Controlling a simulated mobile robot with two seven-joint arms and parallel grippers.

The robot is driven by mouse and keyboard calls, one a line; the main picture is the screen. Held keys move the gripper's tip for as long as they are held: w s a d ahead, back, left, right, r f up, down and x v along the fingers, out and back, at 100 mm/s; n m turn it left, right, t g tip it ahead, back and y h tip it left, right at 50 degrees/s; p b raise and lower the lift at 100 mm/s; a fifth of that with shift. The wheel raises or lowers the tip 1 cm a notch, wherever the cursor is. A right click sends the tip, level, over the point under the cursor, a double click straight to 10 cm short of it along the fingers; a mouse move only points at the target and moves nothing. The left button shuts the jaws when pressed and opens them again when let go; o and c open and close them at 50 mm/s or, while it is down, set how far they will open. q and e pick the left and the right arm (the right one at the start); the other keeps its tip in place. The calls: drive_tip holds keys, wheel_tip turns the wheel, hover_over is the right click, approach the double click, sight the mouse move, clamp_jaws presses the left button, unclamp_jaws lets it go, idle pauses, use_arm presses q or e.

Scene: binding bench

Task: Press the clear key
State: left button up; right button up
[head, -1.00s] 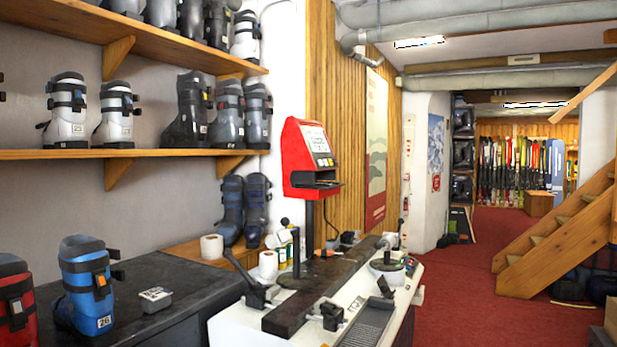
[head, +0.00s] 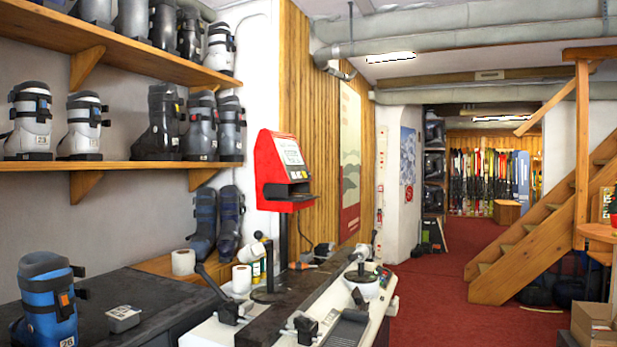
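A red machine (head: 284,171) stands on a dark post at the back of the binding bench (head: 205,333). It has a pale screen (head: 289,152) and a small row of controls (head: 298,174) below it. The single keys are too small to tell apart, so I cannot pick out the clear key. Neither of my grippers shows in the head view.
The bench carries a dark rail (head: 290,300), clamps and a white device (head: 363,284). A dark counter (head: 95,318) at left holds a blue ski boot (head: 46,300) and a small grey box (head: 123,318). Red carpet (head: 430,320) lies open to the right, before wooden stairs (head: 535,235).

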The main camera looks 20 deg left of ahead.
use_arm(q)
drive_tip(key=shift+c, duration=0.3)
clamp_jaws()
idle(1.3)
